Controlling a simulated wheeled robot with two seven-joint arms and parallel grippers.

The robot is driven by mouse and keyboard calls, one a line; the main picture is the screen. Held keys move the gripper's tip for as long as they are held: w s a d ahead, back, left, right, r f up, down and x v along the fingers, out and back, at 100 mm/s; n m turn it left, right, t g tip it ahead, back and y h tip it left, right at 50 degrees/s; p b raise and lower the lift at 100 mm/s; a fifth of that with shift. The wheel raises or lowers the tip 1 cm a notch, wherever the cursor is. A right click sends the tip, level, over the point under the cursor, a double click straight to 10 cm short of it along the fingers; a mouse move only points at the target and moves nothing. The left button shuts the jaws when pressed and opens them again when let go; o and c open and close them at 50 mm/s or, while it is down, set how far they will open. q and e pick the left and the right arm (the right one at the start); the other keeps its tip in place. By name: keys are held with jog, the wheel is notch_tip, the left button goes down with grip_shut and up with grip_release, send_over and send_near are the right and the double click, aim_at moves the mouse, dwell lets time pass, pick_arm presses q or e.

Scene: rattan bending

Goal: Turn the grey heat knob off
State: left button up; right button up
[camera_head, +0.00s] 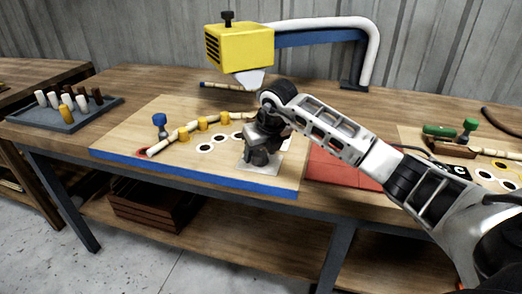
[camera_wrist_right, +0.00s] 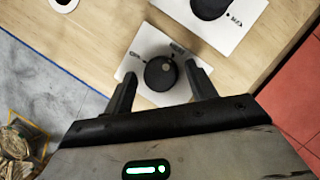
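A round dark grey knob (camera_wrist_right: 160,74) with a pointer mark sits on a white labelled plate (camera_wrist_right: 150,45) in the right wrist view. The small print on this plate is hard to read. My right gripper (camera_wrist_right: 160,88) is open, one finger on each side of the knob, with gaps showing. A second dark knob (camera_wrist_right: 208,7) sits on another white plate, with a MAX label. In the head view my right gripper (camera_head: 258,160) points down over the board's front right corner and hides the knob there. My left gripper is not in view.
A wooden board (camera_head: 125,140) with a blue front edge carries a pale rattan cane (camera_head: 172,138) among orange pegs and a blue-topped clamp (camera_head: 160,120). A yellow heater head (camera_head: 238,46) hangs behind. A red mat (camera_head: 335,168) lies right; a peg tray (camera_head: 60,115) stands left.

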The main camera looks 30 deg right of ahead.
jog(key=c, duration=0.9)
jog(key=shift+o, duration=0.2)
